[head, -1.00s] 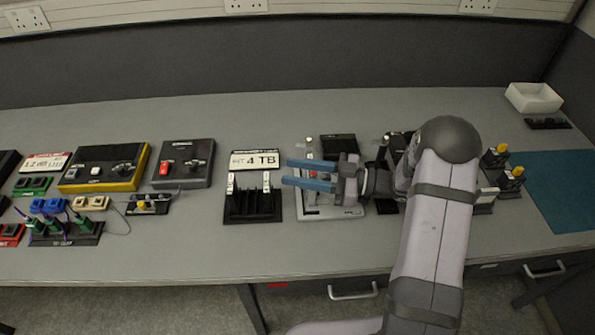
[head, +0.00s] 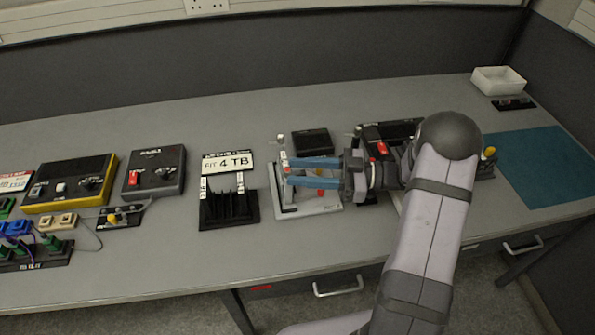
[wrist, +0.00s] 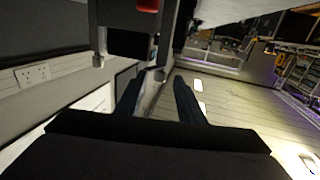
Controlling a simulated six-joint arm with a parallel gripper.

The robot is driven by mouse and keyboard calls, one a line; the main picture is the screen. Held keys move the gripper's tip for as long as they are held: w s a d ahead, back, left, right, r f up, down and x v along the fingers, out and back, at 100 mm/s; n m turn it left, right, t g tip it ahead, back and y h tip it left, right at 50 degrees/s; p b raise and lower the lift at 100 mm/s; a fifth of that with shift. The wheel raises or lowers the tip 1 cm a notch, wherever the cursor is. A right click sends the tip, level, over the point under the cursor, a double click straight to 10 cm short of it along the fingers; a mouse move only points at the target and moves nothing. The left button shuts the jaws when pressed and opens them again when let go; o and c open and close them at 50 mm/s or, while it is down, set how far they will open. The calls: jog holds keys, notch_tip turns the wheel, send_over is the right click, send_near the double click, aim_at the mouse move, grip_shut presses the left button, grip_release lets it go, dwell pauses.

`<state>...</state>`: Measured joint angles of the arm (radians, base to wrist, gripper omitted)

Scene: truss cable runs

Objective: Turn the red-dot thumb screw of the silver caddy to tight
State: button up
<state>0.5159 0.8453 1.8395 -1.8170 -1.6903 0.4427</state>
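The silver caddy (head: 292,211) is a pale grey, shallow frame on the bench, left of my wrist in the head view. My gripper (head: 288,173) reaches over it from the right, with two blue fingers apart and nothing seen between the tips. A small red part (head: 320,191) shows under the fingers. A narrow white piece with red on it (head: 284,158) stands at the caddy's left side, close to the fingertips. I cannot tell which is the red-dot thumb screw, or how tight it is. In the wrist view the dark fingers (wrist: 157,98) are also apart.
A dark unit with a red switch (head: 154,171) is farther left. The bench front is clear.

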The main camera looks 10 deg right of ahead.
jog(key=shift+b, duration=0.35)
jog(key=m+t+b, duration=0.1)
jog(key=m+t+h+b, duration=0.1)
jog(key=t+b, duration=0.1)
jog(key=s+m+t+h+b, duration=0.1)
jog(key=t+b, duration=0.1)
jog(key=shift+a+f+m, duration=0.1)
jog(key=shift+a+m, duration=0.15)
jog(key=shift+m, duration=0.15)
jog(key=x, duration=0.7)
jog(key=shift+w+p, duration=0.2)
jog(key=shift+p, duration=0.15)
jog(key=shift+a, duration=0.1)
jog(key=shift+c, duration=0.4)
grip_shut()
